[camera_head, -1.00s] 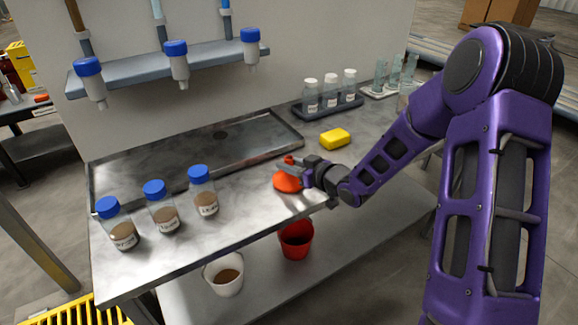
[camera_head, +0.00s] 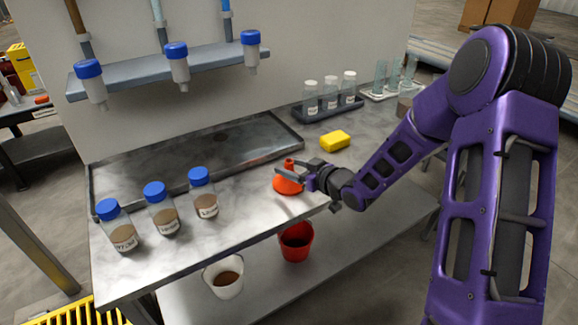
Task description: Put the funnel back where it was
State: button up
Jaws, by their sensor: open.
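The red-orange funnel (camera_head: 287,185) stands on the steel bench top near its front edge, wide end down and narrow spout up. My gripper (camera_head: 296,173) is open right beside the funnel, at its right side by the spout. The near finger passes in front of part of the funnel. I cannot tell whether the fingers touch it.
Bottles with blue caps (camera_head: 162,209) stand to the left. A shallow steel tray (camera_head: 120,205) lies behind them. A yellow sponge (camera_head: 335,141) and a rack of vials (camera_head: 329,106) are further back. A red bucket (camera_head: 296,253) and a white bucket (camera_head: 211,285) sit on the lower shelf.

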jog(key=p+v, duration=0.1)
jog(key=v, duration=1)
